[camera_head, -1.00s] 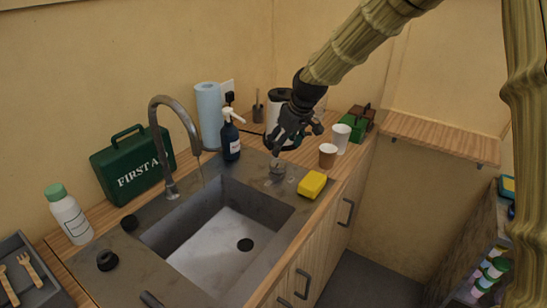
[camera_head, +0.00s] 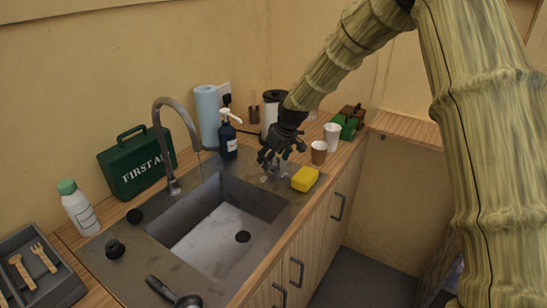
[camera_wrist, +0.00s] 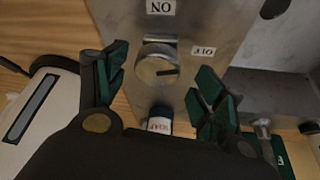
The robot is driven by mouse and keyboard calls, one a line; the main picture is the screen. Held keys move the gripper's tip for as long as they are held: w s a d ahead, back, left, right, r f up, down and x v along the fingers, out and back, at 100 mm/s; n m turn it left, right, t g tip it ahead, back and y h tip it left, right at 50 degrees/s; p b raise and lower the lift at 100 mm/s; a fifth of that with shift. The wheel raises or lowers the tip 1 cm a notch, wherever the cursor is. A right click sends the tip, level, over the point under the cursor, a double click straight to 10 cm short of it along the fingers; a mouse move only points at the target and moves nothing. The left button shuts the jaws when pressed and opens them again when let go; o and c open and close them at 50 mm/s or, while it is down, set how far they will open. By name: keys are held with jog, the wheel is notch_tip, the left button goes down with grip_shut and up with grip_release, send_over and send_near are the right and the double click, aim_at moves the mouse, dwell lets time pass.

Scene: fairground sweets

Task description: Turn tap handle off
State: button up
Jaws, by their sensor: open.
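The tap handle is a round metal knob (camera_wrist: 157,67) on the grey sink top, between an ON label (camera_wrist: 160,7) and an OFF label (camera_wrist: 203,50). A dark mark on its face points right in the wrist view. My gripper (camera_wrist: 160,70) is open and empty, its green-padded fingers to either side of the knob in that view. I cannot tell whether they touch it. In the head view my gripper (camera_head: 269,160) is low over the sink top's back right corner and partly hides the knob. The curved tap spout (camera_head: 160,128) stands behind the basin.
A yellow sponge (camera_head: 305,179), a brown cup (camera_head: 319,153) and a white cup (camera_head: 332,137) stand close right of my gripper. A soap bottle (camera_head: 228,138) and blue paper roll (camera_head: 207,115) are to its left. The sink basin (camera_head: 213,238) is empty.

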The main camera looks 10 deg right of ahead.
jog(key=shift+w+f, duration=0.65)
jog(key=shift+f, duration=0.1)
jog(key=shift+c, duration=0.2)
jog(key=c, duration=0.4)
jog(key=shift+s+r, duration=0.15)
jog(key=shift+r, duration=0.1)
jog(key=c, duration=0.6)
jog(key=shift+r+m+t+h+p, duration=0.1)
jog(key=shift+m+t+h+p, duration=0.45)
jog(key=shift+m, duration=1.25)
jog(key=shift+g, duration=0.25)
